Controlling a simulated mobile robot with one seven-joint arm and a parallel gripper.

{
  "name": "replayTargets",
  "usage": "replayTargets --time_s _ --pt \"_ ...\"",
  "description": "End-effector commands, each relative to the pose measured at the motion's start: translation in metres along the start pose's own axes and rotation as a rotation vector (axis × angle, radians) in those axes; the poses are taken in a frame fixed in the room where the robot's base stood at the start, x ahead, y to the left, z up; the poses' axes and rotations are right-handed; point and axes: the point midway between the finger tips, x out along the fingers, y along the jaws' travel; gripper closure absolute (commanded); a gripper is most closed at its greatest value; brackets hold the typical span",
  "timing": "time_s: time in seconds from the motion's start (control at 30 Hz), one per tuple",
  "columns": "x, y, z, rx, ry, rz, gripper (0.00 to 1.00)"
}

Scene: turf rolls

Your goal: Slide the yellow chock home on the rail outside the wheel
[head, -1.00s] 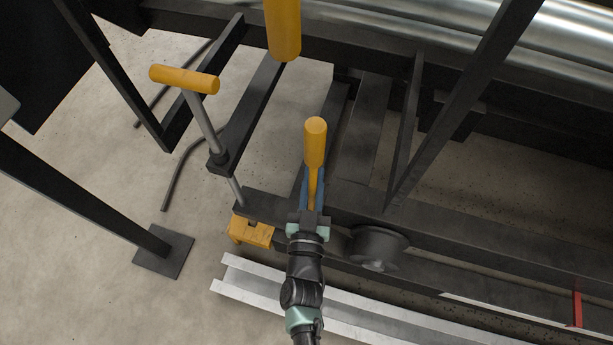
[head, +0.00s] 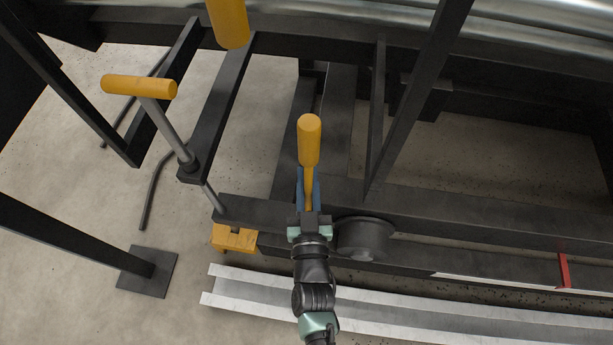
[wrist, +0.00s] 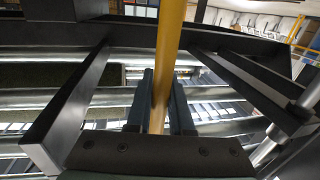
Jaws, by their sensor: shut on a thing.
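My gripper (head: 308,192) is shut on the thin stem of an upright yellow handle (head: 309,140). In the wrist view the yellow bar (wrist: 168,40) runs between the two dark fingers. A squat yellow block (head: 234,240), which looks like the chock, sits low at the left end of the dark lower beam, left of my gripper. I cannot tell whether the held handle joins it. The dark round wheel (head: 365,237) is just right of my gripper. My arm and gripper hide the stretch between block and wheel.
A pale channel rail (head: 420,308) lies on the floor in front. A yellow T-handle on a rod (head: 140,86) and another yellow handle (head: 228,22) stand at the left and top. Dark frame bars surround my gripper. A red mark (head: 563,264) shows at right.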

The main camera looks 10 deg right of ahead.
Motion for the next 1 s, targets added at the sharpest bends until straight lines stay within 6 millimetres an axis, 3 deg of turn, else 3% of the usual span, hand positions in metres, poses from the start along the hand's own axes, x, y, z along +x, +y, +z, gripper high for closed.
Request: replayTargets --time_s 0.03,0.23,0.63,1.0 --pt "0.002 0.0 -0.005 -0.001 0.012 0.002 0.79" --pt "0.001 0.0 -0.003 -0.001 0.007 0.001 0.45" --pt "-0.01 0.0 0.001 -0.001 -0.007 -0.001 0.45" --pt "-0.086 0.001 -0.002 -0.002 -0.004 0.001 0.45"
